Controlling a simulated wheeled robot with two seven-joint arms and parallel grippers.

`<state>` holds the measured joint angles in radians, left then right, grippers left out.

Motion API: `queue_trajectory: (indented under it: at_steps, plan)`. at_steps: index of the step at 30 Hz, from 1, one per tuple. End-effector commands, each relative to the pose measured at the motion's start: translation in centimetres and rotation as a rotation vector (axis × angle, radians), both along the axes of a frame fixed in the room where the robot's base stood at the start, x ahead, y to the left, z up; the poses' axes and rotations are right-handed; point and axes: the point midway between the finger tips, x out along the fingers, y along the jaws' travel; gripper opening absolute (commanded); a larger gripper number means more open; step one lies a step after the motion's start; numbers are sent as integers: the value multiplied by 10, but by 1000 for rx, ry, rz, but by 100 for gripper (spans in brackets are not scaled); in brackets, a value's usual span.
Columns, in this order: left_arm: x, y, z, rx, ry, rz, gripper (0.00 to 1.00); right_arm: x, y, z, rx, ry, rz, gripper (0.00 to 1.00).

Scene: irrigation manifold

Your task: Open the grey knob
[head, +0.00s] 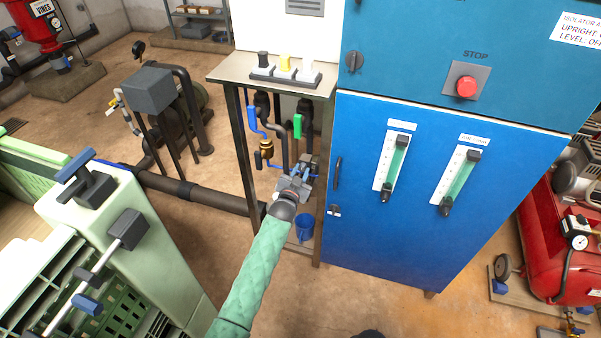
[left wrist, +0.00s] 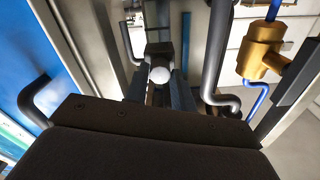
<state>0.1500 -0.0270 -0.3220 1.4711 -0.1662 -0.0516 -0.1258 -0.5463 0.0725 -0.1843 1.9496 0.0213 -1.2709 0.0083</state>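My left arm reaches under the small bench, and its gripper (head: 305,174) is among the pipes there. In the left wrist view a pale grey round knob (left wrist: 160,74) sits in front of a dark fitting. The two fingers of the left gripper (left wrist: 160,88) stand apart on either side of it. I cannot tell whether they touch it. In the head view the knob is hidden or too small to make out. My right gripper is not in view.
A blue cabinet (head: 390,245) stands close to the right of the arm. The bench (head: 225,68) carries black, yellow and white switches above. Blue (head: 252,118) and green (head: 298,126) handles and a brass valve (left wrist: 257,50) are nearby. A blue cup (head: 305,227) stands below.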

Motion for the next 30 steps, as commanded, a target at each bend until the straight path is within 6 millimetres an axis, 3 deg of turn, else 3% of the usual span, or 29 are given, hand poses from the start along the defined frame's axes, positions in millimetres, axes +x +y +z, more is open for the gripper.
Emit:
queue_trajectory:
  at_steps: [1,3,4,17,30]
  plan:
    - [0,0,0,0,0,0,15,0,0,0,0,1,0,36]
    - [0,0,0,0,0,0,1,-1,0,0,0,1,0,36]
    - [0,0,0,0,0,0,0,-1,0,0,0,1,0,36]
    - [0,0,0,-90,29,0,0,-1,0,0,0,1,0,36]
    - [0,0,0,-447,146,0,0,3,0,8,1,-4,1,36]
